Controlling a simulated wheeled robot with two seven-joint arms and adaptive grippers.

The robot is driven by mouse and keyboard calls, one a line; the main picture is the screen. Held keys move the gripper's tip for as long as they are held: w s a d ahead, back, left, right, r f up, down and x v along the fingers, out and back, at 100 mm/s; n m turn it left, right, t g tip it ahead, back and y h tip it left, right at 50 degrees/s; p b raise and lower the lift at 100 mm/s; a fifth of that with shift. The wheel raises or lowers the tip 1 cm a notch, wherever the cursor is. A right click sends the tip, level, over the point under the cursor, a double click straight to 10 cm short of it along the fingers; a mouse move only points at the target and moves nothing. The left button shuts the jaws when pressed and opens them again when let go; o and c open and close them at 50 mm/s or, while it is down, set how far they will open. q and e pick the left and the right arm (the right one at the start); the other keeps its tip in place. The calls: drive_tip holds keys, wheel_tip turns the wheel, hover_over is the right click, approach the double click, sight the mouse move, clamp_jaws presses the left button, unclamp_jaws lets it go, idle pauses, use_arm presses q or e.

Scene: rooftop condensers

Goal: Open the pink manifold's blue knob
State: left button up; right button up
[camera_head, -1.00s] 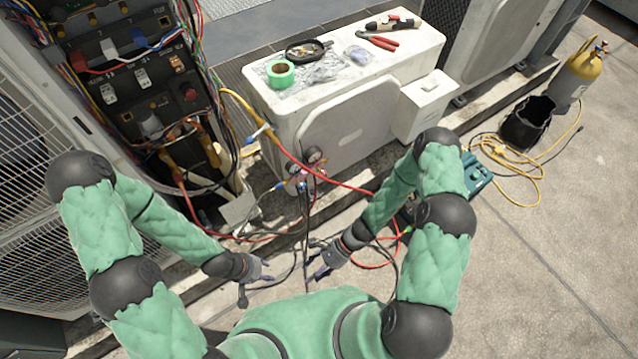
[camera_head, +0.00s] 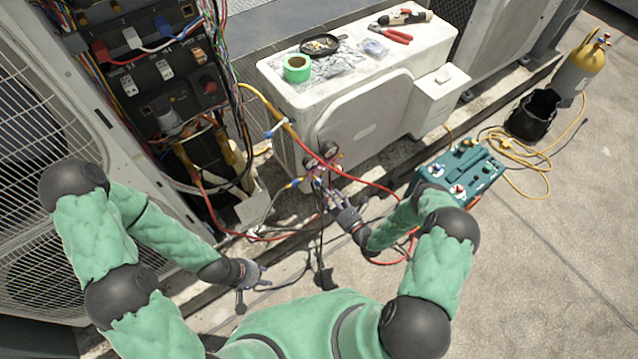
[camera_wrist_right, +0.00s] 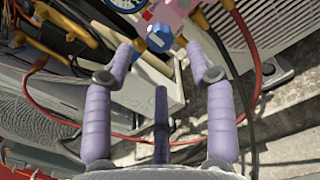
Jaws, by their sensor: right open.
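The pink manifold (camera_wrist_right: 176,10) hangs in front of the white condenser, with its gauges (camera_head: 312,163) and hoses showing in the head view. Its blue knob (camera_wrist_right: 160,38) faces my right wrist camera. My right gripper (camera_head: 329,193) is open just below the manifold; in the right wrist view its two lilac fingers (camera_wrist_right: 163,58) stand apart, with the blue knob between and slightly beyond their tips. I cannot tell that either finger touches it. My left gripper (camera_head: 254,291) is low on the left, away from the manifold, its fingers spread and empty.
Red hoses (camera_head: 365,184) and black cables loop around the manifold. The white condenser (camera_head: 365,125) carries green tape (camera_head: 297,67) and red pliers (camera_head: 391,35). A teal machine (camera_head: 463,172) stands right of my right arm. An open electrical panel (camera_head: 150,75) is at left.

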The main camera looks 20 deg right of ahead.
sight(321, 184)
drive_tip(key=b+x, duration=0.2)
drive_tip(key=x, duration=0.5)
drive_tip(key=shift+f, duration=0.15)
drive_tip(key=shift+w+a, duration=0.25)
drive_tip(key=shift+w, duration=0.35)
drive_tip(key=shift+c, duration=0.3)
clamp_jaws()
